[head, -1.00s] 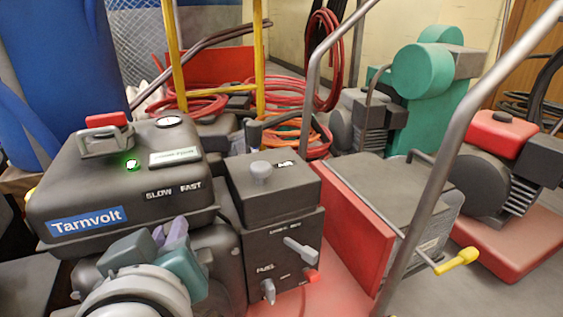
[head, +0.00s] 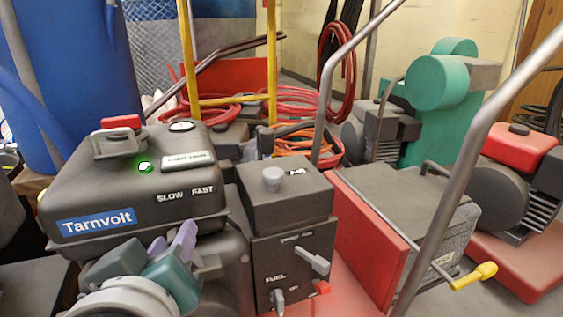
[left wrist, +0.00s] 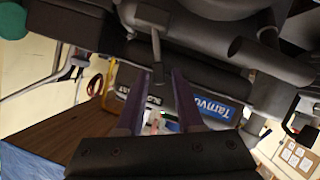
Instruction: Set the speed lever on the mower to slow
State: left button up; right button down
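The mower (head: 75,190) has a dark engine cover with a blue Tarnvolt label. SLOW and FAST are printed on its front right edge (head: 185,194). My left gripper (head: 172,243) is just below and left of these words, its purple fingers apart. My right gripper is out of view.
Right of the engine cover, a dark control box (head: 290,255) carries a FUEL lever (head: 277,300) and another grey lever (head: 312,260). The mower's metal handle (head: 450,165) rises at the right. A green machine (head: 440,100) and red hoses (head: 335,50) stand behind.

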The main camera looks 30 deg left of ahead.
pick_arm(q)
jog(key=shift+o, duration=0.6)
jog(key=shift+s+d+r, duration=0.15)
jog(key=shift+s, duration=0.05)
jog(key=p+v, duration=0.2)
jog(key=v, duration=0.7)
jog(key=shift+s+d+r+p, duration=0.1)
jog(key=shift+s+r+p, duration=0.05)
jog(key=shift+p, duration=0.2)
